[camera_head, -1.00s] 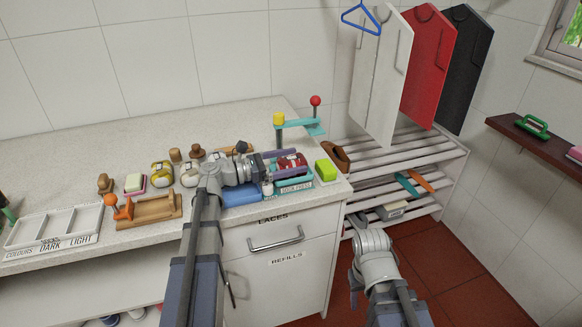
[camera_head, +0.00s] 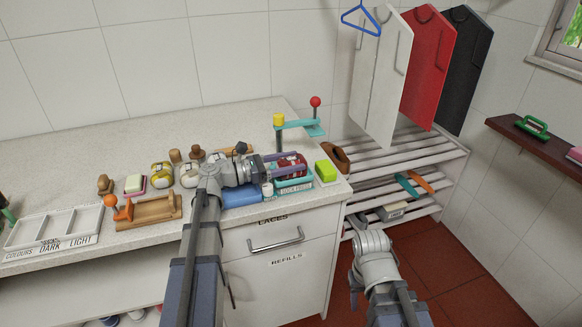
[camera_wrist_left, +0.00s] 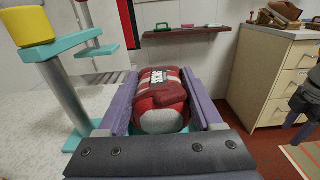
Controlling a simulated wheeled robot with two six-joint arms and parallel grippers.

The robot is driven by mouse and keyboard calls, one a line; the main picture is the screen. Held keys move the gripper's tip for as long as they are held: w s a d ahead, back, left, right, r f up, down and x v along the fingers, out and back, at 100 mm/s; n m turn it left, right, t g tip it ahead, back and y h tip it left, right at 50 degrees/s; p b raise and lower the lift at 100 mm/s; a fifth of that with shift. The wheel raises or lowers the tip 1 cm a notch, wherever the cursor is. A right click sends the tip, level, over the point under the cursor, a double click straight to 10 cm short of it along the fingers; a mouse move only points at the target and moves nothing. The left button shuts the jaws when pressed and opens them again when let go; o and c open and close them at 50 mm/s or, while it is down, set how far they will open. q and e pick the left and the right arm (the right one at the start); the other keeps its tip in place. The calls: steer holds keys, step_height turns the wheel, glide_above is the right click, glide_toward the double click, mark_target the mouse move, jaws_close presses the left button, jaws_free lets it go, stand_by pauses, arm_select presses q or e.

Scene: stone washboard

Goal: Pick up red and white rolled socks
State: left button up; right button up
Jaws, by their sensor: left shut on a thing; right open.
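The red and white rolled socks (camera_head: 297,161) are at the teal sock press (camera_head: 298,186) near the counter's right end. My left gripper (camera_head: 284,165) is shut on them, one purple finger on each side. In the left wrist view the socks (camera_wrist_left: 160,95) fill the space between the fingers, with a dark label patch on top and a pale end towards the camera. Whether they touch the press's floor is hidden. My right gripper (camera_head: 354,287) is low in front of the shoe rack, apart from the socks; its fingers barely show there.
A teal arm with a yellow knob (camera_head: 279,119) and red ball (camera_head: 315,100) stands just behind the socks. A green block (camera_head: 326,170) is at their right. Brushes and a sorting tray (camera_head: 55,228) stand further left. A slatted rack (camera_head: 420,155) is at right.

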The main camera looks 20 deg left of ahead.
mark_target(291, 160)
arm_select(q)
step_height(291, 160, up, 10)
steer(key=p, duration=1)
